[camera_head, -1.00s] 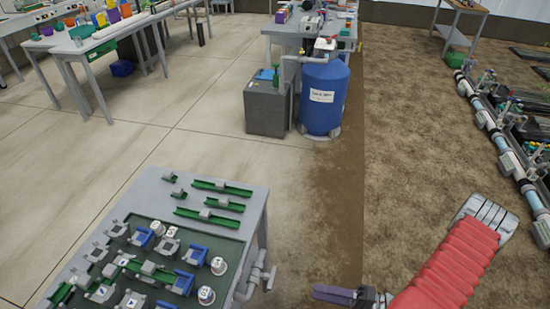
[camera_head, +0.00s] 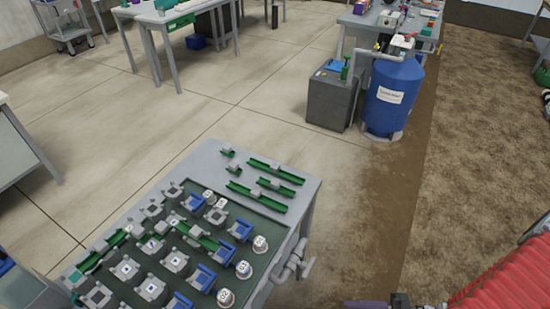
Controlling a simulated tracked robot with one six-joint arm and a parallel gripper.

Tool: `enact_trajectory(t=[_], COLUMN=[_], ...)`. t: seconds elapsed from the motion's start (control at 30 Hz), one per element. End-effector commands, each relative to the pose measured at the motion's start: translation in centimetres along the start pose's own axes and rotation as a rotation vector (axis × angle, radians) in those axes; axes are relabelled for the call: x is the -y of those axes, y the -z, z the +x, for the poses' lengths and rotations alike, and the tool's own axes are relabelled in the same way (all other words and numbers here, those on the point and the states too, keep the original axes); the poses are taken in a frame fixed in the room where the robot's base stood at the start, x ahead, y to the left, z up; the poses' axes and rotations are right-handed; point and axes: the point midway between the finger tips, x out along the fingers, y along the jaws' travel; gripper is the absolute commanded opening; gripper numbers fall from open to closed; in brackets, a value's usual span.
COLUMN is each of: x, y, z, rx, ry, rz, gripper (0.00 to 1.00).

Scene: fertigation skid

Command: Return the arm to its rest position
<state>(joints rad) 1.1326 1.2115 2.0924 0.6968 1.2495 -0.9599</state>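My arm, in a red ribbed sleeve (camera_head: 505,285), shows at the lower right corner, cut off by the picture edge. Part of my gripper (camera_head: 375,304) shows at the bottom edge, right of the skid table, as a dark purple finger and a dark joint piece. Most of the gripper is out of the picture, so its opening and anything in it are hidden. It appears apart from the skid table (camera_head: 310,187).
The skid table carries green rails (camera_head: 276,171), blue clamps and white round caps (camera_head: 260,244). Grey pipework (camera_head: 293,262) juts from its right side. A blue tank (camera_head: 394,95) and grey box (camera_head: 333,97) stand beyond. Bare soil (camera_head: 475,150) lies right; open concrete floor lies left.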

Motion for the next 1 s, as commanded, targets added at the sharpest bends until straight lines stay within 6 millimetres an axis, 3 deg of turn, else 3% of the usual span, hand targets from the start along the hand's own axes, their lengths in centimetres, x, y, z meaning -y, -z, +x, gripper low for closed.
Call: enact_trajectory(t=[0.43, 1.0], x=[3.2, 9.2], y=[-2.7, -5.1], z=[-3.1, -6.0], rx=[-0.014, -0.158], ry=[-0.359, -0.74], rz=[0.104, 0.077], gripper=[0.33, 0.33])
